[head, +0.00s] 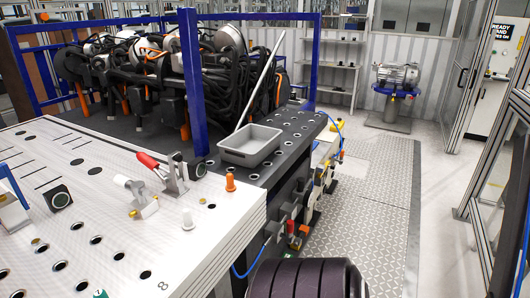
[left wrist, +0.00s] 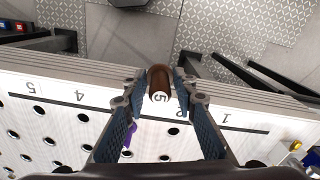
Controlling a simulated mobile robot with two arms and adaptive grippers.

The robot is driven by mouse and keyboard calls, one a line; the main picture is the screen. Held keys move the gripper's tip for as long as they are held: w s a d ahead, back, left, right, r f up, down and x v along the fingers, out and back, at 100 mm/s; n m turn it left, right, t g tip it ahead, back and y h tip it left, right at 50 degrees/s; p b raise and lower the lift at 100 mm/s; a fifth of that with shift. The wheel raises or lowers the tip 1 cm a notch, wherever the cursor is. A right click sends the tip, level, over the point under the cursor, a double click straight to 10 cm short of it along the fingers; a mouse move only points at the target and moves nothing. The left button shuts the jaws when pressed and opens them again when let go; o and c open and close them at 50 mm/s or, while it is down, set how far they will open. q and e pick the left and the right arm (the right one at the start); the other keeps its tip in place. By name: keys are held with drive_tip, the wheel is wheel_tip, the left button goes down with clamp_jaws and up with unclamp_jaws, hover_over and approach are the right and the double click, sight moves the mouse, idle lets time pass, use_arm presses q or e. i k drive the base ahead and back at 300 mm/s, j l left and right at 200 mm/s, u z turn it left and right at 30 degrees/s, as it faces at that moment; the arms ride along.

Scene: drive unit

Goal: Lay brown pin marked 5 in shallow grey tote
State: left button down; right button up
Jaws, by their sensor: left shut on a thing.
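The brown pin marked 5 (left wrist: 158,80) is between the fingertips of my left gripper (left wrist: 161,88) in the left wrist view. The fingers are shut on it, and its pale end face with the 5 points toward the camera. The pin is over the edge of the white perforated table, by the scale numbers. The shallow grey tote (head: 250,152) sits on the dark perforated strip beside the white table in the head view. Neither gripper shows in the head view, and my right gripper is in no view.
An orange pin (head: 230,182) stands on the white table (head: 200,235) near the tote. A red-handled clamp (head: 170,175) and a blue post (head: 192,80) are left of the tote. A purple piece (left wrist: 130,134) shows near the left finger. A metal rod leans behind the tote.

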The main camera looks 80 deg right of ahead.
sight(252, 151)
drive_tip(key=z, duration=1.2)
drive_tip(key=l+z, duration=0.2)
drive_tip(key=z, duration=0.15)
drive_tip(key=i+l+z, duration=0.1)
drive_tip(key=z, duration=0.3)
drive_tip(key=i+l+z, duration=0.1)
drive_tip(key=z, duration=0.25)
